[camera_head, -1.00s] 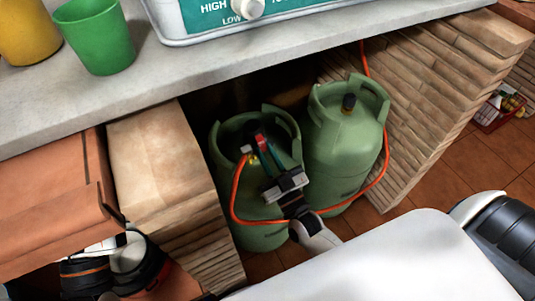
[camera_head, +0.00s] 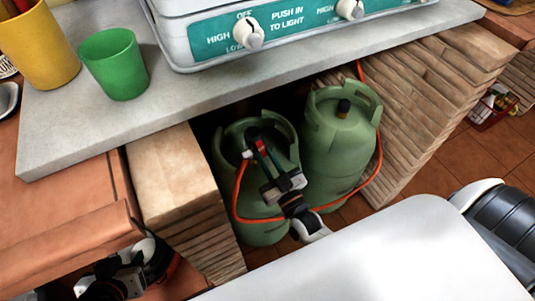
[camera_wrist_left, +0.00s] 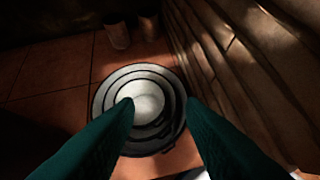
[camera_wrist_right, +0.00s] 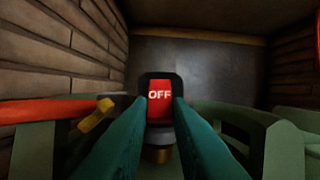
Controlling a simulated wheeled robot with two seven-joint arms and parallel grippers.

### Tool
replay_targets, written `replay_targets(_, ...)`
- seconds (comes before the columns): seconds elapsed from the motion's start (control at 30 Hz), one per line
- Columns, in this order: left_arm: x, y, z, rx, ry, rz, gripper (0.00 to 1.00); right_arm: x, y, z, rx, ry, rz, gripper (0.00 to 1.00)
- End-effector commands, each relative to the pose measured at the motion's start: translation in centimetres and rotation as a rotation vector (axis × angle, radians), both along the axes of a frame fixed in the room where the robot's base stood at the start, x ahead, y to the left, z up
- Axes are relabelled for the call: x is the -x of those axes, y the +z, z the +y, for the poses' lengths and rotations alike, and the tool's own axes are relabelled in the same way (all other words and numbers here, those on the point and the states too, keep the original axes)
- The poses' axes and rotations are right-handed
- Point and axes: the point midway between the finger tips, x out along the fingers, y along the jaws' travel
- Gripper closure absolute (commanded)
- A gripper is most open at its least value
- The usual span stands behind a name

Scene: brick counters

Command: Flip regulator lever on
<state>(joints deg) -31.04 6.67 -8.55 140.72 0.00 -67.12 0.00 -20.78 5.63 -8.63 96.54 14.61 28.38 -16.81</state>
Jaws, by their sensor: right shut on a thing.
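The regulator with its red lever (camera_wrist_right: 159,92) marked OFF sits upright in the middle of the right wrist view. It is on top of the left green gas cylinder (camera_head: 262,232), where an orange hose joins it. My right gripper (camera_wrist_right: 164,108) has its teal fingers on either side of the lever, shut on it; in the head view it reaches down over this cylinder (camera_head: 262,150). My left gripper (camera_wrist_left: 159,104) is open and empty in the left wrist view, above a round ringed object. In the head view my left arm is at the lower left, partly hidden by the counter.
A second green cylinder (camera_head: 335,150) stands close on the right. The orange hose (camera_head: 238,190) loops around in front. Brick walls (camera_head: 425,105) flank the recess, and the stone counter (camera_head: 85,135) overhangs it, carrying a green cup (camera_head: 115,65), a yellow cup (camera_head: 40,45) and a stove (camera_head: 285,30).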

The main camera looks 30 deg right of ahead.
Motion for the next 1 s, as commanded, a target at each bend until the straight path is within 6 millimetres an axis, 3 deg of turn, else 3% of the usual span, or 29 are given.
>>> replay_targets(0.13,3.5,-0.8,1.2,-0.046,0.017,0.221,0.64,0.2,0.9,0.0,0.001,-0.003,0.048,1.0)
replay_targets(0.23,5.4,-3.0,1.9,-0.076,0.026,0.37,0.64,0.3,1.2,0.0,0.003,-0.008,0.089,1.0)
replay_targets(0.7,6.4,-14.1,2.0,-0.095,0.02,0.491,0.64,0.5,1.2,0.0,0.007,-0.015,0.18,1.0)
replay_targets(0.83,6.9,-16.3,2.1,-0.095,0.018,0.5,0.64,0.6,1.2,0.1,0.007,-0.016,0.195,1.0)
replay_targets(1.0,7.2,-17.6,2.1,-0.096,0.017,0.503,0.64,0.6,1.1,0.1,0.008,-0.016,0.205,1.0)
